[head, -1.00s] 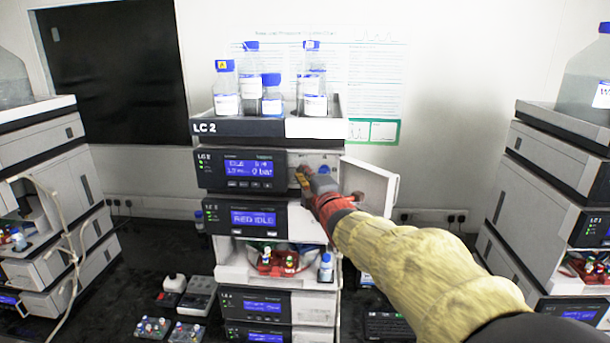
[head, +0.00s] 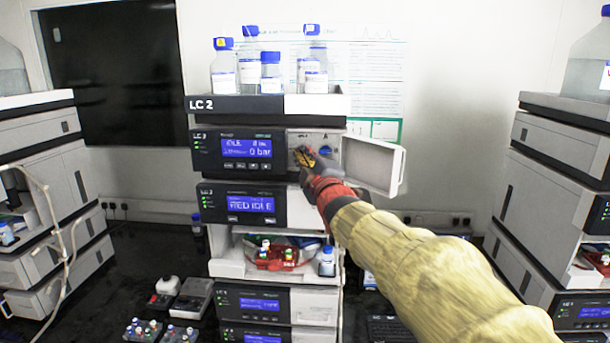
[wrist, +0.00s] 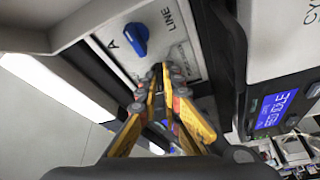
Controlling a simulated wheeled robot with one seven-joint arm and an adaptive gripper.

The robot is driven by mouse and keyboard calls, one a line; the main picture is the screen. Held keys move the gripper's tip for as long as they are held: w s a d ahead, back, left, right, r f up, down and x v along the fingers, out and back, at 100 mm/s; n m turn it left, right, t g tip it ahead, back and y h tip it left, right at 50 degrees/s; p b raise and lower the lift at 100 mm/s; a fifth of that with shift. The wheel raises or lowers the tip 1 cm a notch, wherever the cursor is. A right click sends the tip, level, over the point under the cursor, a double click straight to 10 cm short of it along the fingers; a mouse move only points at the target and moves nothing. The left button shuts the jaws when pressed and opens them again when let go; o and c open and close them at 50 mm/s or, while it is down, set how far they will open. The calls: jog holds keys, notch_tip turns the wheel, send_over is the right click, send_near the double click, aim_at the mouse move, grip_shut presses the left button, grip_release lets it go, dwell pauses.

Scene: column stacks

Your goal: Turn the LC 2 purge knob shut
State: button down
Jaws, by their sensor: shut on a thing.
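The LC 2 stack (head: 232,105) stands in the middle of the head view. Its top module has an open white door (head: 372,165) at the right, baring a pale panel. My gripper (head: 303,155) is at the left part of this panel, its yellow fingers closed together at the tips. In the wrist view the fingertips (wrist: 163,72) meet against the panel. They are shut on the purge knob, which they almost wholly hide. A blue knob (wrist: 136,38) sits beside the tips, apart from them, near the letters A and LINE. It also shows in the head view (head: 326,151).
Several blue-capped bottles (head: 271,72) stand on top of the stack. The open door is close to the right of my wrist. An open bay below holds a red tray (head: 275,262) of vials. Other stacks stand left (head: 40,150) and right (head: 548,145).

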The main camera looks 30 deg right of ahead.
jog(key=m+b, duration=0.2)
jog(key=b, duration=0.1)
jog(key=f+m+t+h+b, duration=0.1)
jog(key=m+b, duration=0.1)
jog(key=b, duration=0.2)
jog(key=shift+w+a+f, duration=0.1)
jog(key=m+h+b, duration=0.2)
jog(key=m+b, duration=0.2)
jog(key=shift+w+a, duration=0.1)
jog(key=m+h+b, duration=0.1)
jog(key=m+h, duration=0.1)
jog(key=m, duration=0.2)
jog(key=shift+a, duration=0.1)
jog(key=shift+w+m+g+h, duration=0.1)
jog(key=shift+m+g+h, duration=0.25)
jog(key=shift+m+h, duration=0.8)
jog(key=shift+m+g+h, duration=0.35)
jog(key=shift+m+h, duration=0.1)
jog(key=shift+m, duration=1.4)
jog(key=c, duration=2)
grip_release()
jog(key=shift+r, duration=0.25)
jog(key=shift+a, duration=0.1)
